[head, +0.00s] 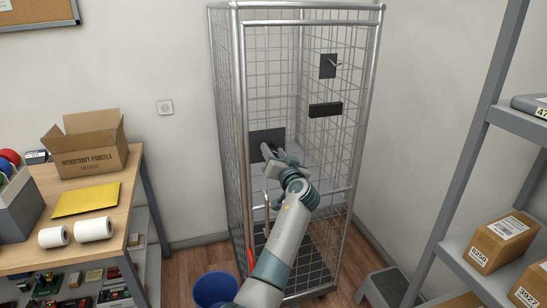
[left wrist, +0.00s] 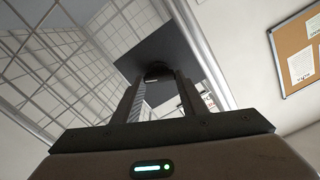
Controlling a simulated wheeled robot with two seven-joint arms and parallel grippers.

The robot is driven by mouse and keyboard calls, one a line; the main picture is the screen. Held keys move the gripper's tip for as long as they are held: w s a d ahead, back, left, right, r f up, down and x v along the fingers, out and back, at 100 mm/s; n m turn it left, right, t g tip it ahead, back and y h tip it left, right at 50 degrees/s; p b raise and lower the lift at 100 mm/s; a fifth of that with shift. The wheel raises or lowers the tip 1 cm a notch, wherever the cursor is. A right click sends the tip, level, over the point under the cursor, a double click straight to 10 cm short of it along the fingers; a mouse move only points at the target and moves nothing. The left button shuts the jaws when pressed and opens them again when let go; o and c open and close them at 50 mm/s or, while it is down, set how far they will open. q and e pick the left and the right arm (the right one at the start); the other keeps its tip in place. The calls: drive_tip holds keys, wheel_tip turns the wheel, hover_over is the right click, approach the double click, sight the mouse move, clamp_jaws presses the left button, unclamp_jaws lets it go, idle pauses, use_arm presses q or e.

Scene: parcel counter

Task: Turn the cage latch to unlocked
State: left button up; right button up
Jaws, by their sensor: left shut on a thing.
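The tall wire cage (head: 241,75) stands against the back wall in the head view. My left gripper (head: 267,152) is at a dark plate (head: 259,135) on the cage's front left side. In the left wrist view the dark plate (left wrist: 150,48) is straight ahead, and both fingers of my left gripper (left wrist: 158,80) close on a small dark latch handle (left wrist: 157,69) in front of it. The gripper hides most of the handle, so its angle is hard to tell. My right gripper is not in view.
A second dark plate (head: 327,72) with a small metal lever and a black box (head: 325,110) are on the cage's right side. A wooden table (head: 125,185) is left, a blue bin (head: 214,290) below, a parcel shelf (head: 460,255) right, and a grey step stool (head: 383,287) low right.

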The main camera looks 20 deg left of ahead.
use_arm(q)
drive_tip(key=m, duration=0.2)
drive_tip(key=shift+m, duration=0.4)
drive_tip(key=m, duration=0.2)
drive_tip(key=shift+m, duration=0.4)
drive_tip(key=m+p, duration=0.1)
drive_tip(key=m, duration=0.3)
drive_tip(key=shift+f+m+p, duration=0.1)
drive_tip(key=shift+m+p, duration=0.35)
drive_tip(key=shift+m, duration=1.05)
drive_tip(key=o, duration=1.1)
drive_tip(key=shift+w, duration=0.1)
drive_tip(key=shift+c, duration=0.2)
drive_tip(key=shift+f, duration=0.1)
